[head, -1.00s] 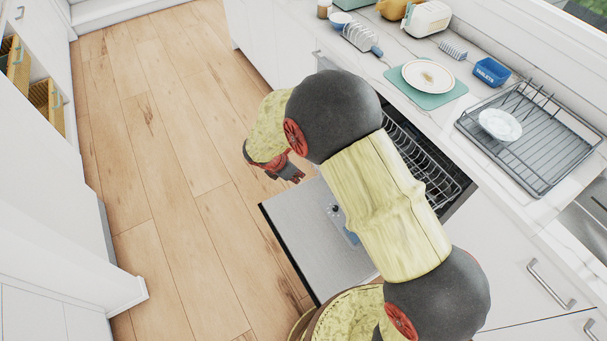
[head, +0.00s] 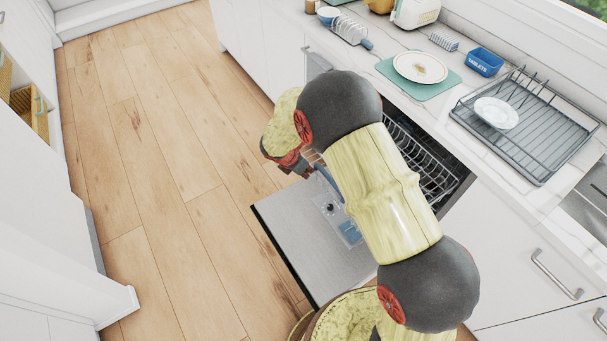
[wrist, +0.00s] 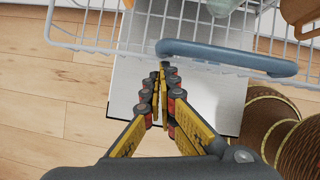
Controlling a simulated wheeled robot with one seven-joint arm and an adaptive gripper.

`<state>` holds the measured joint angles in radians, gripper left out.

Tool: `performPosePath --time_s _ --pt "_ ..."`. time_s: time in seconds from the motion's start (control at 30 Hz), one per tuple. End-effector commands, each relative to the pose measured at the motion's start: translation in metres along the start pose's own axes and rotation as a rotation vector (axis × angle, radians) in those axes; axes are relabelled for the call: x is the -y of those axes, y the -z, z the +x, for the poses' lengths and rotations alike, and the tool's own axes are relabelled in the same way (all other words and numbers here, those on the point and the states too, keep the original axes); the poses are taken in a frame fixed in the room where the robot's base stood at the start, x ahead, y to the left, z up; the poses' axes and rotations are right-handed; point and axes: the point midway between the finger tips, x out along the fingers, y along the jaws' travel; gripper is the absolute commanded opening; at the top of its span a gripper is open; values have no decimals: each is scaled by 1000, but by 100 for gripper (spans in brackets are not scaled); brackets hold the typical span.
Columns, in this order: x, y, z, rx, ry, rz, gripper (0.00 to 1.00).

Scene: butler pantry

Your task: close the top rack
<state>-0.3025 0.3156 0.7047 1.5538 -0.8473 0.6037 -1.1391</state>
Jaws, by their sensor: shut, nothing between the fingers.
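The top rack is a white wire rack (wrist: 100,47) across the top of the wrist view, with a blue-grey bar handle (wrist: 228,57) along its front. In the head view the rack (head: 432,172) shows partly inside the open dishwasher, and my arm hides much of it. The dishwasher door (head: 300,250) is folded down. My gripper (wrist: 163,68) is shut and empty, with its fingertips by the left end of the handle; I cannot tell whether they touch. In the head view my gripper (head: 296,166) is over the door's far side, partly hidden.
The rack holds a bluish dish (wrist: 222,6) and an orange-tan dish (wrist: 298,12). The counter above carries a plate (head: 420,67) on a green board and a drying rack (head: 535,125). Wood floor (head: 170,150) left of the door is clear.

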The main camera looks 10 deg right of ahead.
Motion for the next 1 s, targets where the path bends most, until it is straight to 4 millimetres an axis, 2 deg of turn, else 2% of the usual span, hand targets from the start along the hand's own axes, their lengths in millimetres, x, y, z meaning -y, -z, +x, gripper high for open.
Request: performPosePath --time_s 0.27,0.47,0.67,1.0 --pt "0 -1 0 0 0 1 0" --pt "4 -16 6 -1 1 4 0" --pt "13 -52 23 -1 3 6 0" --pt "32 -135 63 -1 4 6 0"
